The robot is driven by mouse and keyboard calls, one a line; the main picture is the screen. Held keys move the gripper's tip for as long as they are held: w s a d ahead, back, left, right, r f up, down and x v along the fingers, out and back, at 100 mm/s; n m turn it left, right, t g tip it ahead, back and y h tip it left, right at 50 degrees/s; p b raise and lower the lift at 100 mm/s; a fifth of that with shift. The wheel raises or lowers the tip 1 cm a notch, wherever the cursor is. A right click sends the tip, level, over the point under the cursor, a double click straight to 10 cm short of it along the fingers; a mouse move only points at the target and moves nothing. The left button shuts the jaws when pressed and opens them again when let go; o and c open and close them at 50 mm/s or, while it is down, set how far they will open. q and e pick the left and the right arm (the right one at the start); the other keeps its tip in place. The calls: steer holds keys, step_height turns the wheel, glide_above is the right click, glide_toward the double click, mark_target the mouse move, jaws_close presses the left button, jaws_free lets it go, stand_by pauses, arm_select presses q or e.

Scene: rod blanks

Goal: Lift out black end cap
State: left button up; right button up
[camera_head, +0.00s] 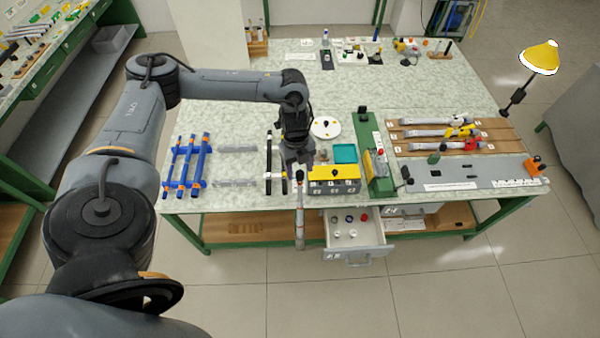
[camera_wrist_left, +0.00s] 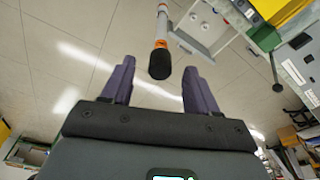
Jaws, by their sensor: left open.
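A grey-white rod (camera_head: 299,225) with orange bands points from the bench's front edge toward the bottom of the head view, over the floor. Its black end cap (camera_head: 300,175) is at the end nearest my left gripper (camera_head: 297,163). In the left wrist view, the black end cap (camera_wrist_left: 160,65) shows between the two open fingers of my left gripper (camera_wrist_left: 159,74), with clear gaps on both sides. The rod (camera_wrist_left: 161,27) runs away from it. What supports the rod is not visible. My right gripper is in neither view.
An open drawer (camera_head: 357,255) holding several small round pieces juts out just right of the rod. A yellow-topped box (camera_head: 333,173), a green fixture (camera_head: 375,155) and a blue rack (camera_head: 186,168) stand on the bench (camera_head: 225,120). The floor left of the rod is clear.

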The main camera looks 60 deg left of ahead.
arm_select(q)
steer(key=shift+d+f, duration=0.1)
steer(key=shift+f, duration=0.8)
steer(key=c, duration=0.9)
steer(key=shift+r, duration=0.15)
steer(key=shift+r, duration=0.55)
step_height(320, 180, up, 2)
steer(key=shift+r+b, duration=0.1)
steer(key=shift+b, duration=0.35)
steer(key=w+d+r+p, duration=0.2)
steer(key=d+r, duration=0.5)
steer(key=d, duration=0.4)
steer(key=shift+w+d+r+p, duration=0.2)
steer(key=shift+w+p, duration=0.2)
steer(key=shift+p, duration=0.2)
